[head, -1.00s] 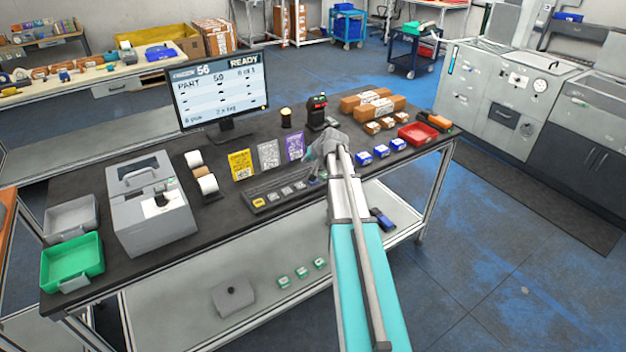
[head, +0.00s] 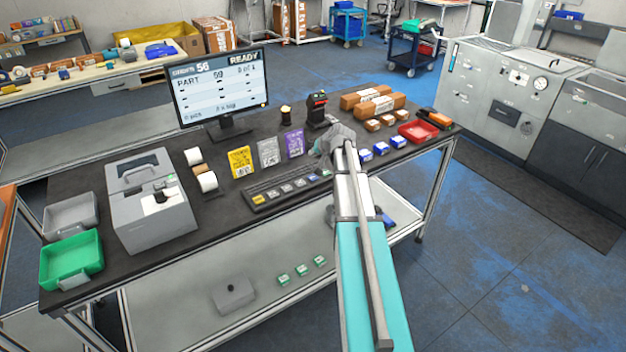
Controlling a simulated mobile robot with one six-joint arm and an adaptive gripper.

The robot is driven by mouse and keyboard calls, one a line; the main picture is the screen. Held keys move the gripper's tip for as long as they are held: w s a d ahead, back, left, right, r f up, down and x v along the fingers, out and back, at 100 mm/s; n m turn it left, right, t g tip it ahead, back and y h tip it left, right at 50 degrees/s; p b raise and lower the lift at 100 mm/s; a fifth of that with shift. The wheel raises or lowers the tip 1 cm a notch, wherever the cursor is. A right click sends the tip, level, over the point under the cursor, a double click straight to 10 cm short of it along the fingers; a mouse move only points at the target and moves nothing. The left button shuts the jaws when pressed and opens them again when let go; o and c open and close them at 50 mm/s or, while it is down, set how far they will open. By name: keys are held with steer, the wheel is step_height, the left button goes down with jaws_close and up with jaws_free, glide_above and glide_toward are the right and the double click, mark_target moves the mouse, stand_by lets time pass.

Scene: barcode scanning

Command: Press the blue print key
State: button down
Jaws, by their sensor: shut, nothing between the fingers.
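The key strip (head: 284,190) lies on the dark bench in front of the monitor. My gripper (head: 318,150) is above the bench, over and behind the right end of the strip, shut and empty. It appears apart from the keys. My arm hides the bench just right of the strip.
Yellow, grey and purple code cards (head: 268,153) stand behind the strip. The monitor (head: 221,88) reads READY. A black scanner (head: 318,110) stands behind my gripper. Blue boxes (head: 381,148) and a red tray (head: 418,131) lie right; a grey printer (head: 150,205) stands left.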

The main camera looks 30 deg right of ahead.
mark_target(310, 176)
steer(key=shift+f+b, duration=3.75)
steer(key=shift+f, duration=0.25)
steer(key=shift+f+b, duration=0.85)
steer(key=shift+r, duration=0.1)
steer(key=shift+r+p, duration=0.8)
steer(key=shift+p, duration=0.1)
steer(key=shift+r, duration=0.1)
steer(key=shift+r+p, duration=2.4)
steer(key=shift+p, duration=0.1)
